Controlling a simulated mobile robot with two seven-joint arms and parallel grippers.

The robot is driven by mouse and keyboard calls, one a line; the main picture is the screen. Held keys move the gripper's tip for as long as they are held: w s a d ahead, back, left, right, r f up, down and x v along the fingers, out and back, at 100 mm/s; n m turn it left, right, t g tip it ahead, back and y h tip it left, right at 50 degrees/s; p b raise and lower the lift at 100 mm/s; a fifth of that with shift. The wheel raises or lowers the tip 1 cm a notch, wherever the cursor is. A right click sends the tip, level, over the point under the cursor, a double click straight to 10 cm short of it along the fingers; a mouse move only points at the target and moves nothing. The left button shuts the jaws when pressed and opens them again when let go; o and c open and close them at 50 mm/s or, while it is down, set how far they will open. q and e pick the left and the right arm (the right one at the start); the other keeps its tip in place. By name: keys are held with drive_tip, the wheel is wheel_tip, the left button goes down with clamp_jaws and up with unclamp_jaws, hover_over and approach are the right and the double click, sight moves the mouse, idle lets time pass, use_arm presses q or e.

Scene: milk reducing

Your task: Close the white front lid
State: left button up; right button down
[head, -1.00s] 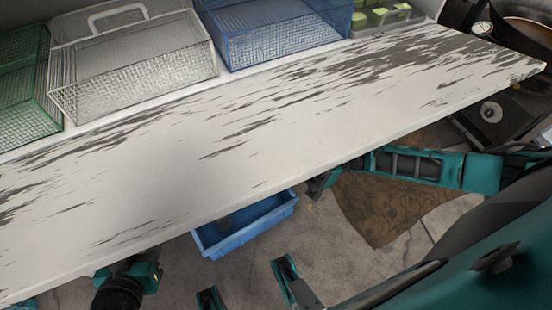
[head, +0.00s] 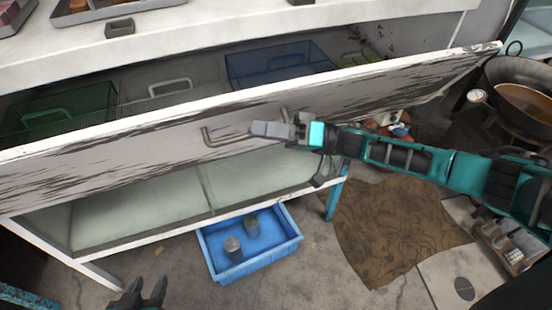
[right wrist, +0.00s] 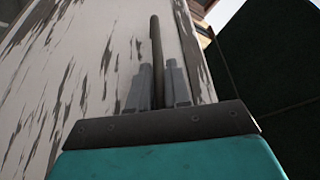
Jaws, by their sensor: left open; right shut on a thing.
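The white front lid (head: 120,150), worn with dark scratches, is tilted up across the front of the cabinet, with a gap still between its top edge and the cabinet top. Its metal handle (head: 208,137) is on the outer face. My right gripper (head: 272,130) is shut on the handle; in the right wrist view the bar (right wrist: 156,50) runs between its fingers (right wrist: 157,88). My left gripper (head: 142,290) is open and empty, low at the bottom left, apart from the lid.
Behind the lid are a green basket (head: 65,110), a pale wire basket and a blue basket (head: 280,65). A blue bin (head: 290,243) with two grey cups sits on the floor below. A brown mat (head: 400,230) and a large pot (head: 520,95) are to the right.

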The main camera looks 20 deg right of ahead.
drive_tip(key=shift+m, duration=0.9)
drive_tip(key=w+r, duration=0.1)
drive_tip(key=w, duration=0.1)
drive_tip(key=w+r, duration=0.1)
drive_tip(key=w, duration=0.2)
drive_tip(key=w+r+b, duration=0.1)
drive_tip(key=w+r, duration=0.1)
drive_tip(key=w, duration=0.1)
drive_tip(key=shift+a, duration=0.1)
drive_tip(key=shift+w+r, duration=0.15)
drive_tip(key=shift+w, duration=0.5)
drive_tip(key=c, duration=1.4)
unclamp_jaws()
drive_tip(key=shift+o, duration=1.2)
drive_tip(key=shift+f, duration=0.25)
